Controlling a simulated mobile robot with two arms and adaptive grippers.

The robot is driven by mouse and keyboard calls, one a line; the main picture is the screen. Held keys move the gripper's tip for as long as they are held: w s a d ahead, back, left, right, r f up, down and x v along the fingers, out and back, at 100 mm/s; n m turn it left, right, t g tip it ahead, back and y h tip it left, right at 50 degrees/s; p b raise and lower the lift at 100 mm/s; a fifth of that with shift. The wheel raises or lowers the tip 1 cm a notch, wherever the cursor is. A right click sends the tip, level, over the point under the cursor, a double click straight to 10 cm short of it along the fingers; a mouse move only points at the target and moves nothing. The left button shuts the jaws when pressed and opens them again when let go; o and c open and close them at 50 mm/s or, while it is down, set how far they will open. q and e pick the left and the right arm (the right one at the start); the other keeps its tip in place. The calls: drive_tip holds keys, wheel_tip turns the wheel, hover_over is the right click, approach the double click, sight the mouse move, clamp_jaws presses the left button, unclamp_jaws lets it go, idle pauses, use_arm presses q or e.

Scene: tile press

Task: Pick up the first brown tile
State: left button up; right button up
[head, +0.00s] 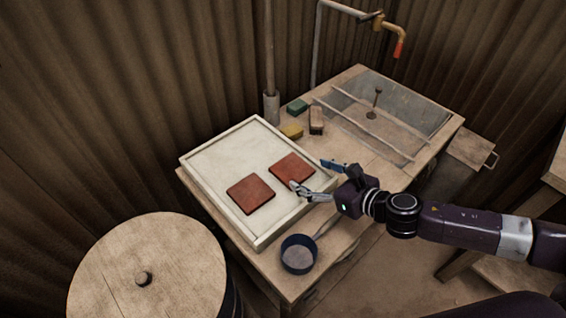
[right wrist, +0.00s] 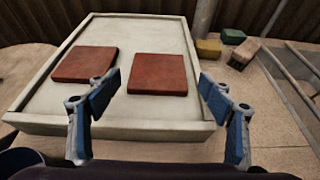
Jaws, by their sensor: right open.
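Two square reddish-brown tiles lie flat and apart in a shallow cream tray (head: 222,153) on the wooden counter. One tile (head: 251,194) is nearer the front left; the other tile (head: 292,169) is to its right. My right gripper (head: 308,176) is open and empty at the tray's right edge, beside the right tile. My left gripper is not in view.
A dark blue pan (head: 298,254) sits at the counter's front, below my right gripper. A green block (head: 297,106), a yellow block (head: 291,131) and a brown brush-like block (head: 316,120) lie behind the tray. A sink (head: 390,110) with a tap is at the back right. A round wooden lid (head: 150,250) stands front left.

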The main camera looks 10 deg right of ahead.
sight(289, 166)
drive_tip(key=shift+w+a+f, duration=0.1)
drive_tip(key=shift+w+a, duration=0.15)
drive_tip(key=shift+w+a+f, duration=0.1)
drive_tip(key=shift+w+a, duration=0.05)
drive_tip(key=shift+w, duration=0.05)
drive_tip(key=shift+w+a+f, duration=0.3)
drive_tip(key=shift+w+f, duration=0.05)
drive_tip(key=shift+w, duration=0.15)
drive_tip(key=x, duration=0.3)
drive_tip(key=shift+w+a+f+p, duration=0.15)
drive_tip(key=shift+f+p, duration=0.05)
drive_tip(key=shift+p, duration=0.1)
drive_tip(key=shift+w+a+f, duration=0.25)
drive_tip(key=shift+w+a, duration=0.05)
drive_tip(key=shift+w, duration=0.1)
drive_tip(key=c, duration=0.8)
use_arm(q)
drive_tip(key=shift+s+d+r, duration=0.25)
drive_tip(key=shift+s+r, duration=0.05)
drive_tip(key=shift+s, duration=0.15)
use_arm(e)
drive_tip(key=shift+c, duration=1.1)
